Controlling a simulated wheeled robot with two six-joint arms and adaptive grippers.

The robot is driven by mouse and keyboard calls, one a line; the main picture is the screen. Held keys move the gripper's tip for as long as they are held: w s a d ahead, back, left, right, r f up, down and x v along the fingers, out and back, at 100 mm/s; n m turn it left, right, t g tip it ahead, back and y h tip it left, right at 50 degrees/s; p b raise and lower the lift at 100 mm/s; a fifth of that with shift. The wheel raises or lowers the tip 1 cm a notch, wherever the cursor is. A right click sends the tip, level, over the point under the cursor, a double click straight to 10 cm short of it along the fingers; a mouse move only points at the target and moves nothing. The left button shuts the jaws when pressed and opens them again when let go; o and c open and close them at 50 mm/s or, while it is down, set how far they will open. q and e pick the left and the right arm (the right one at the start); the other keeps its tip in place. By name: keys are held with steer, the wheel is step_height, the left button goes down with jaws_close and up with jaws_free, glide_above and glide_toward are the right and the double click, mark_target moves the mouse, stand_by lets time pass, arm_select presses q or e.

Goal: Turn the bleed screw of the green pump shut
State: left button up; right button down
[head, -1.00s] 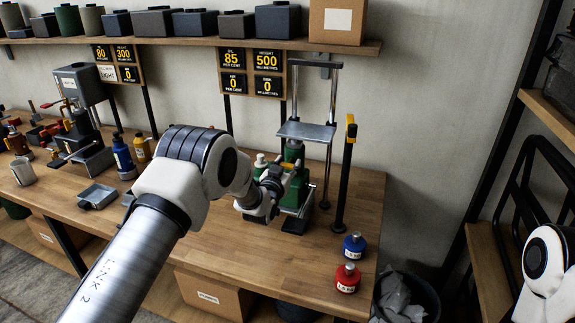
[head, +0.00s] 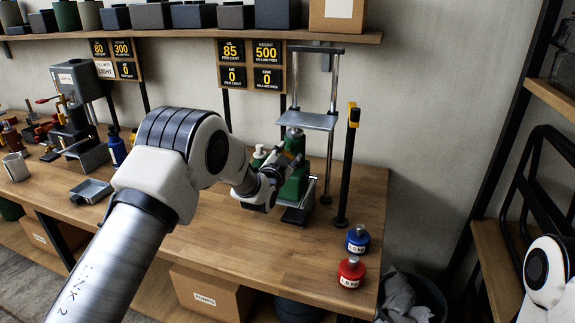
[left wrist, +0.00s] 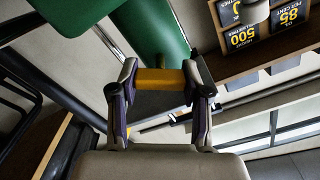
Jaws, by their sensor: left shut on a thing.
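The green pump (head: 297,182) stands on the wooden bench, under the metal plate of a press frame (head: 308,120). Its green body (left wrist: 83,12) fills the top of the left wrist view. My left gripper (head: 274,180) is at the pump's left side. In the left wrist view its two fingers are closed on the ends of a short yellow piece (left wrist: 160,78), apparently the bleed screw. The screw's join to the pump and how far it is turned cannot be made out. In the head view the gripper hides the screw. My right gripper is out of view.
Signs (head: 251,64) above the bench read oil 85, height 500, air 0. A black post (head: 347,165) stands right of the press. The bench front is mostly clear.

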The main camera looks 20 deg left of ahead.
arm_select(q)
steer(key=m+b, duration=0.3)
steer(key=m, duration=0.1)
steer(key=m+b, duration=0.2)
steer(key=shift+d+f+b, duration=0.1)
steer(key=shift+f+b, duration=0.15)
steer(key=shift+b, duration=0.1)
steer(key=m+b, duration=0.2)
steer(key=m, duration=0.1)
steer(key=shift+m, duration=0.3)
steer(key=shift+m+b, duration=0.7)
steer(key=shift+m, duration=0.2)
steer(key=o, duration=1.2)
steer(key=shift+d, duration=0.1)
steer(key=shift+c, duration=0.2)
steer(key=s, duration=1.2)
steer(key=shift+a, duration=0.2)
